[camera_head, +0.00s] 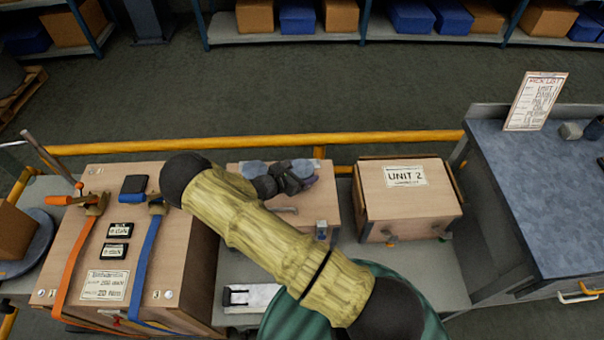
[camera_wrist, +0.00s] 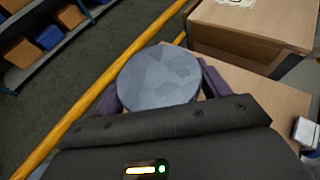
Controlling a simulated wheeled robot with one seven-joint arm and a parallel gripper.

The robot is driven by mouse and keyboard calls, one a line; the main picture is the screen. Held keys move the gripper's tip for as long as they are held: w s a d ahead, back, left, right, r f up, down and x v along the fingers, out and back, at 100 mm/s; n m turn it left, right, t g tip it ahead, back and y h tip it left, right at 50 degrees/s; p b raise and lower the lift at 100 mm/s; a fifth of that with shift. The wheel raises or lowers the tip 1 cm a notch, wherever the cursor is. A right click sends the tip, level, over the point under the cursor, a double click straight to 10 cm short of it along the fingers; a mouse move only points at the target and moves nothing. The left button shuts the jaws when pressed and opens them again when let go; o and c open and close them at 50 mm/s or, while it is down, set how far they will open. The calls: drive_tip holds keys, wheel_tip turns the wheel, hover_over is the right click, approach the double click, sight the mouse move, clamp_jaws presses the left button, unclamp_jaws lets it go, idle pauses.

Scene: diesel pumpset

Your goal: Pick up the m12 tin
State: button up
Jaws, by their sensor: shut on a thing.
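A round tin with a flat grey-blue lid (camera_wrist: 160,76) sits between the two purple fingers of my gripper (camera_wrist: 158,90) in the wrist view. I take it as the m12 tin; no label on it can be read. My gripper (camera_head: 300,177) is shut on it. In the head view the tin (camera_head: 304,168) shows at the far side of the gripper, over the middle wooden box (camera_head: 318,212). I cannot tell whether it touches the box top. A second grey-blue round thing (camera_head: 252,169) is on the same box, left of the gripper, partly hidden by my arm.
The UNIT 2 box (camera_head: 407,205) stands to the right, the strapped wooden box (camera_head: 140,265) to the left. A yellow rail (camera_head: 390,136) runs behind them. A blue-grey workbench (camera_head: 540,210) with a pick list sign (camera_head: 536,102) is at the right.

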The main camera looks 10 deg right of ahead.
sight(302, 168)
wheel_tip(302, 168, up, 9)
drive_tip(key=shift+r+b, duration=0.1)
drive_tip(key=shift+b, duration=0.25)
idle(0.5)
